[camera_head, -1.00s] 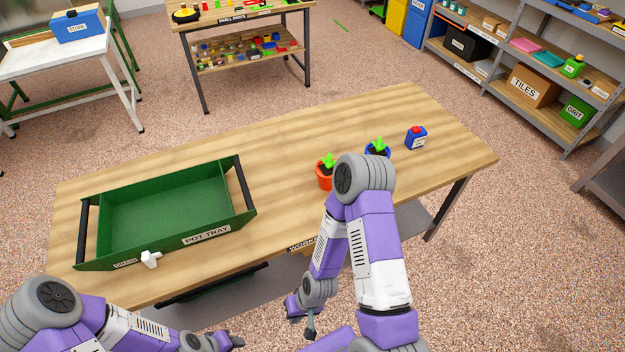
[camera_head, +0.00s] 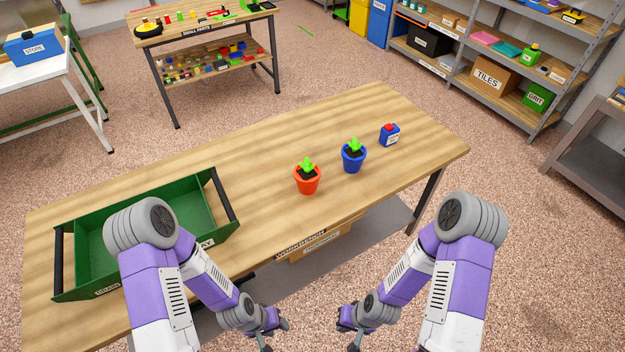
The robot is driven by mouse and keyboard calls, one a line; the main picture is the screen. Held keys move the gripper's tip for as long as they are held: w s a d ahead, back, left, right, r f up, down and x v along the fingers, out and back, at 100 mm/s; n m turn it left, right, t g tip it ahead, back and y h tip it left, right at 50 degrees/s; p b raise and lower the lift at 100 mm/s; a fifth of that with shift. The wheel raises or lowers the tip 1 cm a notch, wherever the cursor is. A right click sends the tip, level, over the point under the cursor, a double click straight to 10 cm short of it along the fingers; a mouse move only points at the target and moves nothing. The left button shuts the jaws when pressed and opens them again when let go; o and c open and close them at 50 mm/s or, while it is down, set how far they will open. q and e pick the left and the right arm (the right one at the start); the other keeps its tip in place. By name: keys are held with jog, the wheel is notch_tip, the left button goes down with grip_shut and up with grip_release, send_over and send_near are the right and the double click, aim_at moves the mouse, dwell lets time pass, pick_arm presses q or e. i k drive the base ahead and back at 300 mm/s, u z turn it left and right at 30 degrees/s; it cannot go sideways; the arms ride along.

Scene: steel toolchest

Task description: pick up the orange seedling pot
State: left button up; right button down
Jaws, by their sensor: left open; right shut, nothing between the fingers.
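The orange seedling pot (camera_head: 308,184) stands upright on the wooden workbench, right of its middle, with dark soil and a bright green seedling in it. A blue pot (camera_head: 354,162) with a similar seedling stands just behind it to the right, apart from it. My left gripper (camera_head: 275,338) is low in front of the bench's front edge, open and empty, well short of the pot. My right gripper (camera_head: 348,340) is also low in front of the bench, shut and empty. Neither touches a pot.
The green pot tray (camera_head: 190,175) with dark end handles sits on the left of the workbench (camera_head: 260,150), partly hidden by my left arm. A small blue box with a red top (camera_head: 389,135) stands near the back right. The bench around the orange pot is clear.

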aim_at(307, 174)
jog(key=u, duration=4.3)
jog(key=k, duration=1.5)
jog(key=z, duration=1.4)
